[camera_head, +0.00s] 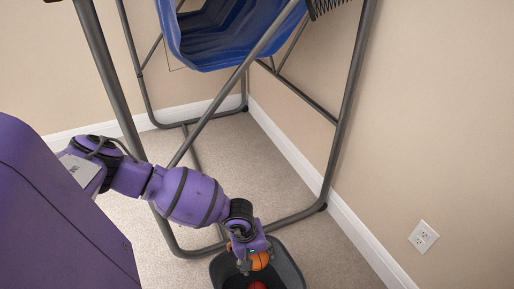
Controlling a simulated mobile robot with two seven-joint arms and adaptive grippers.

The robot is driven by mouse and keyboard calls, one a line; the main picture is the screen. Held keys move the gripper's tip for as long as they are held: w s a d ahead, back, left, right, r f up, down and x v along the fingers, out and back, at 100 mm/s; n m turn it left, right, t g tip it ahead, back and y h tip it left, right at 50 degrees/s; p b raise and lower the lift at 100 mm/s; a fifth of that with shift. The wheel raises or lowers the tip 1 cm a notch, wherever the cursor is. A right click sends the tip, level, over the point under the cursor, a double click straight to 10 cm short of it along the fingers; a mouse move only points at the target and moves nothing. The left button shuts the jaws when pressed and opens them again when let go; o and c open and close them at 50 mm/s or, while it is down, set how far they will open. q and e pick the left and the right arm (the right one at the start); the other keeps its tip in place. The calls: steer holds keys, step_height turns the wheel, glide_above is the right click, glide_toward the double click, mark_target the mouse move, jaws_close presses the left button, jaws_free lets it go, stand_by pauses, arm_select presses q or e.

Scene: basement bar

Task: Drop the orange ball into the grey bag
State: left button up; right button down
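The grey bag (291,268) looks like a dark grey open-topped container. It stands on the carpet at the bottom edge of the head view, partly cut off. My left gripper (253,260) points down over its opening. The orange ball (260,261) is between the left fingers, which appear shut on it, at or just above the rim. A second, redder ball (257,285) shows lower, inside the container, cut off by the picture's edge. My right gripper is not in view.
A grey tubular metal frame (346,110) with a blue plastic part (225,45) stands behind my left arm, its legs near the container. Beige walls meet at the corner behind it. A wall outlet (423,237) is at right. Some carpet beside the container is clear.

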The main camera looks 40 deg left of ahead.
arm_select(q)
steer(key=o, duration=0.3)
steer(key=shift+o, duration=0.2)
steer(key=r, duration=0.4)
steer(key=s+a+r, duration=0.1)
steer(key=r, duration=0.3)
steer(key=s+r, duration=0.1)
steer(key=r, duration=0.2)
steer(key=shift+a+r, duration=0.15)
steer(key=shift+r, duration=0.25)
